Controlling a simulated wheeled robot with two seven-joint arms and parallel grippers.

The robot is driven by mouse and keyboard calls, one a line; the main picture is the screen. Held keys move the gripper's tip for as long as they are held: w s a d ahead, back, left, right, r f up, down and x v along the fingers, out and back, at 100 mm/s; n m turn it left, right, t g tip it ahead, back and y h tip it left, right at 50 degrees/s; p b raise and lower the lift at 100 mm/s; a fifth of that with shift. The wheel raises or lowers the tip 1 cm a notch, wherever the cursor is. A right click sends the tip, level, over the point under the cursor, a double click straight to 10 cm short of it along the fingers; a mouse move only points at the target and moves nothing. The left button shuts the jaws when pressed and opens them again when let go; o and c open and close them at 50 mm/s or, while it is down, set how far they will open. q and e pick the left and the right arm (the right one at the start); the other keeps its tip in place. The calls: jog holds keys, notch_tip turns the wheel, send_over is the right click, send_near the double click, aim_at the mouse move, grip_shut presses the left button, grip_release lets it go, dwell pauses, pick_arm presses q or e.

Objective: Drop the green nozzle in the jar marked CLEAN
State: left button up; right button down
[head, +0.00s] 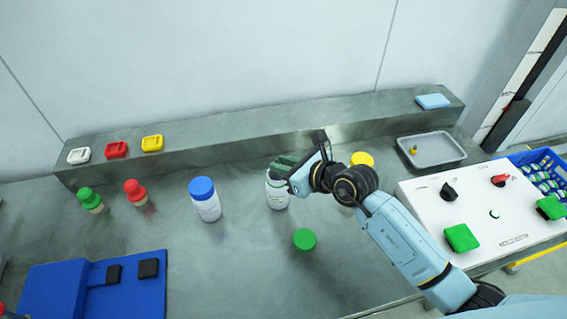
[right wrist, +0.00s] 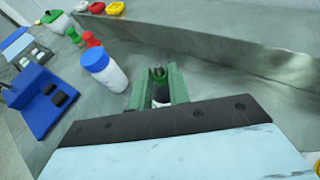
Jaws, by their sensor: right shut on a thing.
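My right gripper (head: 281,168) is over the mouth of an open white jar (head: 277,192), with its fingers pointing down and left. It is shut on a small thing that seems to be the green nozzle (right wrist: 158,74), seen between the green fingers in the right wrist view. The nozzle is mostly hidden by the fingers. The jar also shows partly below the fingers in the right wrist view (right wrist: 160,101). Its label is too small to read, so I cannot tell whether it says CLEAN. A loose green lid (head: 304,239) lies on the bench in front of it. My left gripper is out of view.
A blue-lidded jar (head: 205,200) stands left of the open jar; a yellow-lidded one (head: 362,160) is partly behind my arm. A grey tray (head: 460,152) holds a yellow nozzle (head: 414,150). A control panel (head: 470,215) is right, a blue fixture (head: 70,292) front left.

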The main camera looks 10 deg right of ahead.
jog(key=shift+f, duration=0.75)
dwell(0.7)
dwell(0.3)
jog(key=c, duration=0.7)
grip_release()
jog(key=shift+c, duration=0.2)
jog(key=shift+r+p, duration=0.1)
jog(key=shift+p, duration=0.2)
notch_tip(320, 180, up, 8)
jog(key=p, duration=0.8)
